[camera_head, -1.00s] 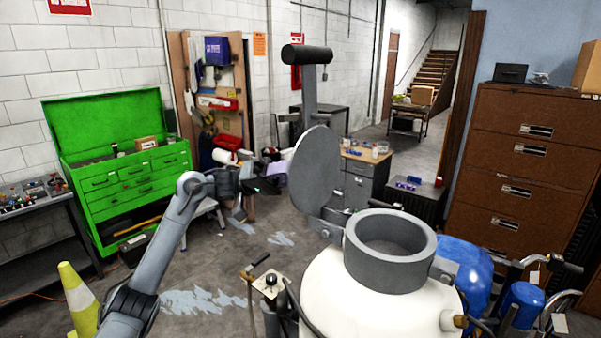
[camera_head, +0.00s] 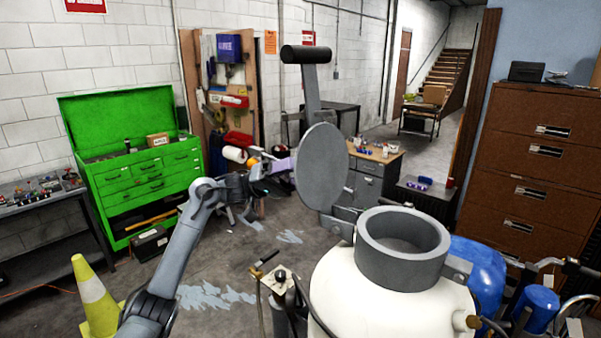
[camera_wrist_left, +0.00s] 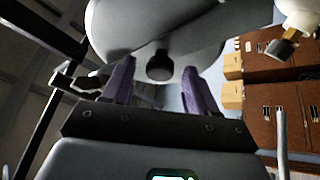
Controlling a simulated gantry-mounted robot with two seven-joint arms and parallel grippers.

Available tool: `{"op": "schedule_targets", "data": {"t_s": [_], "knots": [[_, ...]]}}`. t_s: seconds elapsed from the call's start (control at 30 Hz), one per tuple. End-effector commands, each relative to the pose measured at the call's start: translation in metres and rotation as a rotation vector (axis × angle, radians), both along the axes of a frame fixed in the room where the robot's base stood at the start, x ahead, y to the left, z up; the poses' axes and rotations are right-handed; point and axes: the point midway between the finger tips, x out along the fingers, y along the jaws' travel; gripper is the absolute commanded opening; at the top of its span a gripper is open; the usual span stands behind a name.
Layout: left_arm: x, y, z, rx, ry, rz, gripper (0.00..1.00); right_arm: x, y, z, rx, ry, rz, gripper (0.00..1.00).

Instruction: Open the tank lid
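The tank (camera_head: 375,290) is white with a thick grey collar (camera_head: 400,265) around its open mouth. The round grey lid (camera_head: 322,172) stands upright on its hinge at the collar's left side, clear of the mouth. A grey bar rises from the lid to a black cylindrical handle (camera_head: 306,54). My left gripper (camera_head: 268,170) is just left of the lid; its tips are hard to make out there. In the left wrist view its purple fingers (camera_wrist_left: 158,85) are spread apart. A dark round knob (camera_wrist_left: 160,66) shows between or beyond them; contact cannot be told. My right gripper is out of view.
A hose and a small black-handled fitting (camera_head: 268,262) stand left of the tank. Blue containers (camera_head: 480,265) stand at its right, before brown cabinets (camera_head: 535,150). A green tool chest (camera_head: 150,175) and striped cone (camera_head: 95,300) are left. Floor between is mostly clear.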

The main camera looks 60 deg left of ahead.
Motion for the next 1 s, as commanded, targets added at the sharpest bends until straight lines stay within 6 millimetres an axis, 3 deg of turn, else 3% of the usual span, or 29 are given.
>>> {"op": "schedule_targets", "data": {"t_s": [0.37,1.0], "knots": [[-0.004,0.006,-0.005,0.0,0.001,0.001,0.58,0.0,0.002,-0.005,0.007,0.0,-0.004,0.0],[-0.054,0.072,-0.044,0.002,0.001,0.0,0.58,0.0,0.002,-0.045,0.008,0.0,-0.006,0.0]]}}
